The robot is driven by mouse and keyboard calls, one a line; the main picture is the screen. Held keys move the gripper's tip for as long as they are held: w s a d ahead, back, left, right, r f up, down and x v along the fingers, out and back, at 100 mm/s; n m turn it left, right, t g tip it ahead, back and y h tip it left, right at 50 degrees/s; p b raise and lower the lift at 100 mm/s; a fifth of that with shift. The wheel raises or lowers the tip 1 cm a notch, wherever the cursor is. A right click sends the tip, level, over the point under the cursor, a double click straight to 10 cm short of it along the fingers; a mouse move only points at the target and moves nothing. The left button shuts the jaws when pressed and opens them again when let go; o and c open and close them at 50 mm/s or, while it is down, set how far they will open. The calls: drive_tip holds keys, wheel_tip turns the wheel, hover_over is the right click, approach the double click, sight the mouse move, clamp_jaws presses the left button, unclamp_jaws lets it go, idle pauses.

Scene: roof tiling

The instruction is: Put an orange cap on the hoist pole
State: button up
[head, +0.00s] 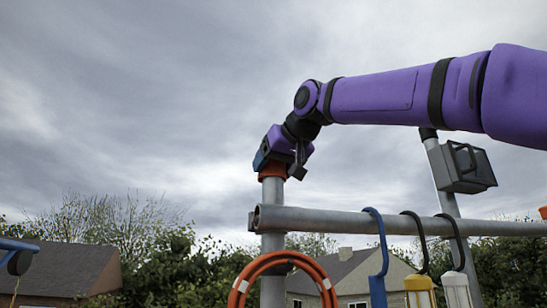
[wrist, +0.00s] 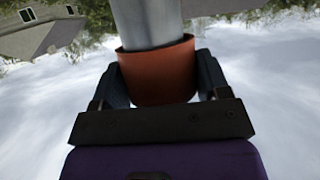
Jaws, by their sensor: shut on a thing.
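My gripper (wrist: 158,85) is shut on an orange cap (wrist: 157,68), with one dark finger on each side of it in the wrist view. In the head view the orange cap (head: 272,171) sits around the top end of the grey upright hoist pole (head: 272,200). The pole (wrist: 147,22) also shows in the wrist view, running into the cap's open end. My gripper (head: 272,160) is above the pole's top in the head view, and its fingers are partly hidden there by the wrist.
A grey horizontal rail (head: 350,222) crosses the pole below the cap. Blue and black hooks (head: 410,222), an orange hose coil (head: 245,278) and lanterns (head: 420,290) hang low. A lamp box (head: 467,168) stands on a second post at right. Open sky surrounds the pole's top.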

sight(280, 173)
drive_tip(key=shift+f, duration=1.15)
drive_tip(key=shift+s+d, duration=0.1)
drive_tip(key=shift+s, duration=0.05)
idle(0.6)
drive_tip(key=shift+f, duration=0.55)
drive_tip(key=o, duration=0.6)
drive_tip(key=shift+o, duration=0.2)
drive_tip(key=shift+s, duration=0.1)
drive_tip(key=v, duration=1.1)
idle(0.5)
idle(0.5)
